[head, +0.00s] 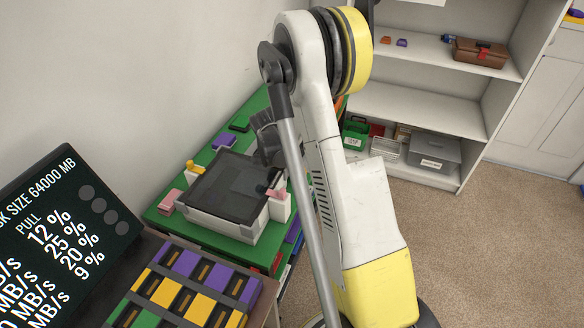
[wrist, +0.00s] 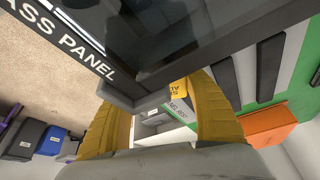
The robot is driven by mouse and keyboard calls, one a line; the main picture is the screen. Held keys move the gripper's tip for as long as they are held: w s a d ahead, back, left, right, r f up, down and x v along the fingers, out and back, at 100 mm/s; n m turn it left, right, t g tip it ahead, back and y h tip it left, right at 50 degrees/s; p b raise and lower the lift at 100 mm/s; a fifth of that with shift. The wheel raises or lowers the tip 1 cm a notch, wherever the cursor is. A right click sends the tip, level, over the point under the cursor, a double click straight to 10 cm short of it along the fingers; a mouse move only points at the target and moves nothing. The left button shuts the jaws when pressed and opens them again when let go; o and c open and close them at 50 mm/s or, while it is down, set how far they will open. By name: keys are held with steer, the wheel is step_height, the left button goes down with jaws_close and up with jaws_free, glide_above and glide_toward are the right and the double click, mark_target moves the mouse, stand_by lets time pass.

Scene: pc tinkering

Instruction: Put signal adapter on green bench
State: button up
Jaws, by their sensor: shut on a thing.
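A pale box with a dark glass panel (head: 228,186) on top stands on the green bench (head: 158,217). The panel's lettered frame (wrist: 88,52) fills the top of the wrist view. My gripper (wrist: 155,101) has its yellow fingers at the panel's dark edge and looks shut on it; the fingertips are partly hidden by the frame. In the head view my dark gripper (head: 266,140) is at the panel's far right side, partly behind my arm. I cannot make out which thing is the signal adapter.
Small pink (head: 171,201), yellow (head: 194,167) and purple (head: 223,140) pieces are on the bench around the box. A rack of coloured modules (head: 190,285) and a black screen (head: 65,225) are in front. A shelf (head: 425,110) with boxes stands behind; carpet is free at right.

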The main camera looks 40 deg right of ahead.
steer(key=o, duration=1.2)
steer(key=shift+r, duration=0.1)
steer(key=shift+r+p, duration=0.35)
steer(key=shift+p, duration=0.1)
steer(key=p+v, duration=0.4)
steer(key=v, duration=0.8)
steer(key=shift+r+p, duration=0.1)
steer(key=shift+p, duration=0.3)
steer(key=s+a+r+n+t, duration=0.2)
steer(key=s+a+r+n, duration=0.15)
steer(key=a+r, duration=0.35)
steer(key=s+a+r+n+t+y, duration=0.2)
steer(key=s+a+r+n, duration=0.3)
steer(key=s+a+n, duration=0.1)
steer(key=s+a+r+n+t+y, duration=0.2)
steer(key=s+a+r+n, duration=0.2)
steer(key=s+a+n, duration=0.3)
steer(key=shift+s+a+r+t, duration=0.3)
steer(key=shift+s+a+r, duration=0.1)
steer(key=shift+s+a, duration=0.75)
steer(key=shift+s+d, duration=0.1)
steer(key=shift+d, duration=0.05)
